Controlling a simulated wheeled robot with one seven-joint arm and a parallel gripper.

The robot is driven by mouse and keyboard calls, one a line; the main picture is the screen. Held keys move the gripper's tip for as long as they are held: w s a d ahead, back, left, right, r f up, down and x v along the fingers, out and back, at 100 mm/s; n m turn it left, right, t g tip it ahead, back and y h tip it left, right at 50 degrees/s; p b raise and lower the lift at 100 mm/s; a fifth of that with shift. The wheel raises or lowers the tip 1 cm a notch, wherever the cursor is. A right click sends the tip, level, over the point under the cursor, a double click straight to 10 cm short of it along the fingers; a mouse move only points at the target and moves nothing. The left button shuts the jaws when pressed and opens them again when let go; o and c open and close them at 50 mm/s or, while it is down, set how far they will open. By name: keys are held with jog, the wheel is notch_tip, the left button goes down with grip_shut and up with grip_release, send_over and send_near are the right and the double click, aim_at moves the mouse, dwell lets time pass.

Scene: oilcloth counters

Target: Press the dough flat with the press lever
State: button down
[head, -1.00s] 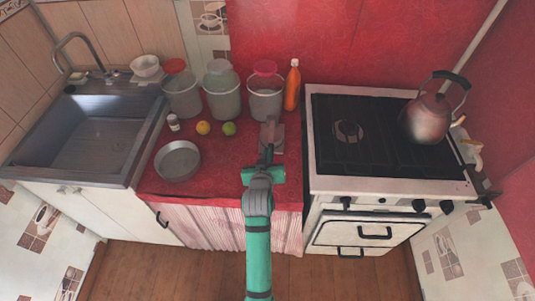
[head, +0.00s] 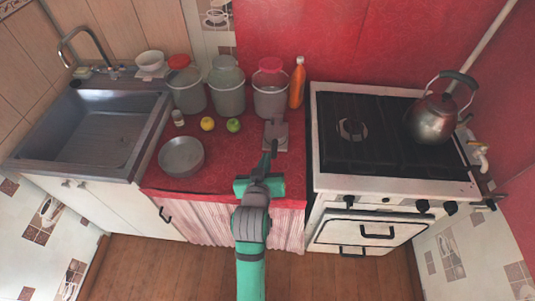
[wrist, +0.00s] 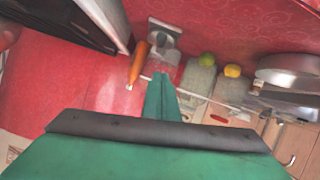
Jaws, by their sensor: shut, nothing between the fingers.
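The press (head: 281,131) is a small grey device at the right end of the red counter, near the stove. In the wrist view it shows as a grey, rounded shape on a pale plate (wrist: 165,40), beyond my fingertips. My gripper (head: 268,157) is in front of the press and partly covers its near side. Its green fingers (wrist: 160,82) are together with nothing between them. I cannot make out the lever clearly, and I cannot tell whether the fingers touch it. No dough can be made out.
Several buckets (head: 228,98) and an orange bottle (head: 297,84) stand behind. A yellow fruit (head: 207,124), a green fruit (head: 233,125) and a metal pan (head: 181,157) lie left. The stove (head: 397,184) with a kettle (head: 434,118) is right; the sink (head: 95,135) is far left.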

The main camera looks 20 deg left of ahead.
jog(key=shift+a+r, duration=0.1)
jog(key=shift+r, duration=0.2)
jog(key=shift+w+r, duration=0.1)
jog(key=shift+r, duration=0.25)
jog(key=shift+w, duration=0.1)
send_over(272, 154)
notch_tip(272, 154, down, 3)
jog(key=f, duration=0.3)
jog(key=shift+a+f, duration=0.2)
jog(key=shift+d+f, duration=0.15)
jog(key=shift+f, duration=0.4)
